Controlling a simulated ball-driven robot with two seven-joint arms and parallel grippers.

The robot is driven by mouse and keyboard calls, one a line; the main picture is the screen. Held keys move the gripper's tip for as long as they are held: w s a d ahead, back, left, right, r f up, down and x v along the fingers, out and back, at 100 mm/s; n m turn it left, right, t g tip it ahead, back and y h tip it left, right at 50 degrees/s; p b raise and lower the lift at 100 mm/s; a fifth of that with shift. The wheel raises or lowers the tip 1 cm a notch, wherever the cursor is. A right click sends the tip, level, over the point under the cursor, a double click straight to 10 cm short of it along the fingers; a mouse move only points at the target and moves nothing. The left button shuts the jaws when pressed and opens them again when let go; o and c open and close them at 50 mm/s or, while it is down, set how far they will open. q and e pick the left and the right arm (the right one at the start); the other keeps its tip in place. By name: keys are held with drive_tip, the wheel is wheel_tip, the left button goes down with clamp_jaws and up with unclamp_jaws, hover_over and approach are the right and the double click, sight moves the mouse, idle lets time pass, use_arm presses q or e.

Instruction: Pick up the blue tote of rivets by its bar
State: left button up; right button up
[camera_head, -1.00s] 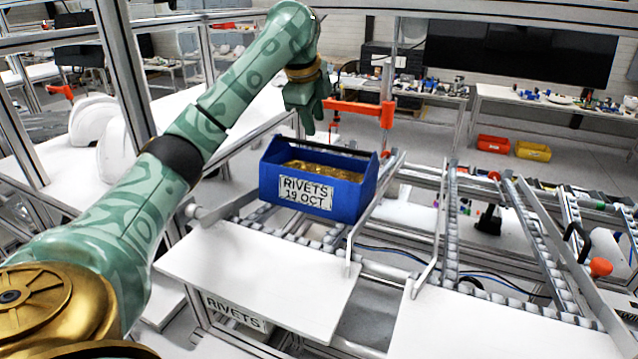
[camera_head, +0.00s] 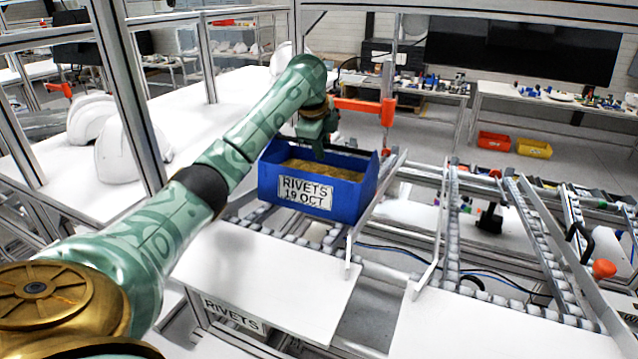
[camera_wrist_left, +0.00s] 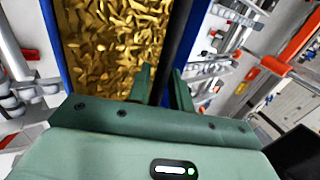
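The blue tote (camera_head: 312,197), labelled "RIVETS 19 OCT", stands upright on the roller track in the head view, full of gold rivets (camera_wrist_left: 115,45). Its dark bar runs lengthwise above the tote and shows in the left wrist view (camera_wrist_left: 182,38). My left gripper (camera_head: 319,154) points down at the bar, near its middle. In the left wrist view its two green fingers (camera_wrist_left: 162,88) are apart, with the bar running between them. Whether they touch the bar I cannot tell. My right gripper is not in view.
Roller tracks with metal rails (camera_head: 350,225) flank the tote. A white tabletop (camera_head: 255,280) lies in front of it. An orange clamp-like part (camera_head: 365,107) on a post stands behind. White helmet shells (camera_head: 125,150) stand on the left table.

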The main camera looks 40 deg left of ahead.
use_arm(q)
drive_tip(key=shift+s, duration=0.1)
clamp_jaws()
drive_tip(key=shift+d, duration=0.1)
drive_tip(key=shift+r, duration=0.1)
drive_tip(key=shift+r, duration=0.1)
idle(1.0)
